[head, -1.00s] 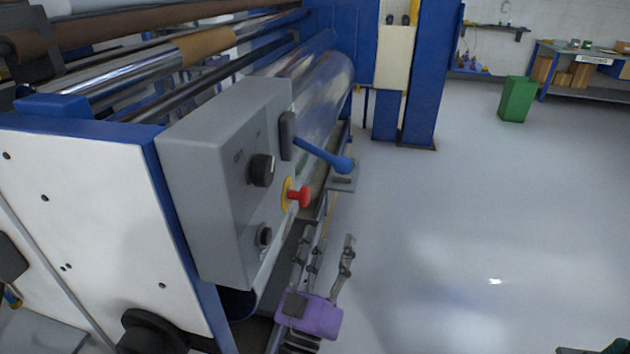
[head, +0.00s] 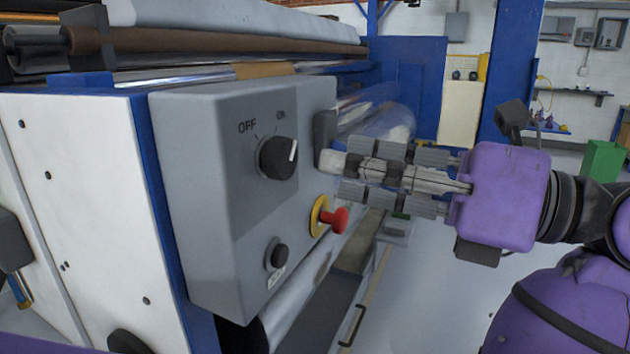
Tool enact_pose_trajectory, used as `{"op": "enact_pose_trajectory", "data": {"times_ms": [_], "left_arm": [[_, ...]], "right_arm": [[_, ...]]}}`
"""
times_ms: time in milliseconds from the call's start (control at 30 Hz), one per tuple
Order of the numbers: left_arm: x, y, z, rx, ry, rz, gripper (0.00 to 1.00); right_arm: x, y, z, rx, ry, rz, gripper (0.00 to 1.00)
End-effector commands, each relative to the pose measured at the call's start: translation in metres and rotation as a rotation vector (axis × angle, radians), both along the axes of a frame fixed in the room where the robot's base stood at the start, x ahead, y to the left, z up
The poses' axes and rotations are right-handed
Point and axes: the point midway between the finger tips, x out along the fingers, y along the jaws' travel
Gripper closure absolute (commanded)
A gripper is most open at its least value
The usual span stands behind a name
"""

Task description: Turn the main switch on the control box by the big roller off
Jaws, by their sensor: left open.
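The main switch (head: 278,158) is a black round knob on the front of the grey control box (head: 205,215). Its white mark points up and to the right, toward the ON label; the OFF label is up and to the left. My left gripper (head: 335,175) has a purple body and grey jointed fingers. It is open and points left at the box, just right of the switch and apart from it. The fingers partly overlap one another in this view. The big roller (head: 385,115) lies behind the box, partly covered by the gripper. My right gripper is not in view.
A red button (head: 335,220) on a yellow ring sits below the switch, close under my fingers. A smaller black knob (head: 278,255) is lower on the box. A white machine side panel (head: 90,200) stands at left. Open floor (head: 430,310) shows at lower right.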

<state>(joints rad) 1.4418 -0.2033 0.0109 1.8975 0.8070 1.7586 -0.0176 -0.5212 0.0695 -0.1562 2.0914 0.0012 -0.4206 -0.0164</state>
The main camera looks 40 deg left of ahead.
Motion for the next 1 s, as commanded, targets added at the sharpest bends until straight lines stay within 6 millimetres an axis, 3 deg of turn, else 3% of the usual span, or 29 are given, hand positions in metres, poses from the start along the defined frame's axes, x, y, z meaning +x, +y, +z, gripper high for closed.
{"op": "enact_pose_trajectory", "data": {"times_ms": [167, 600, 1000], "left_arm": [[-0.003, 0.006, -0.003, -0.043, -0.029, -0.004, 0.50], [-0.018, 0.067, -0.002, -0.039, -0.027, -0.003, 0.50], [-0.020, 0.074, -0.002, -0.038, -0.026, -0.004, 0.53]], "right_arm": [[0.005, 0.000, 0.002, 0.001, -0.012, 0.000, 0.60], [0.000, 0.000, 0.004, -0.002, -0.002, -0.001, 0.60], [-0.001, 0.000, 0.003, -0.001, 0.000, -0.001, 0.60]]}}
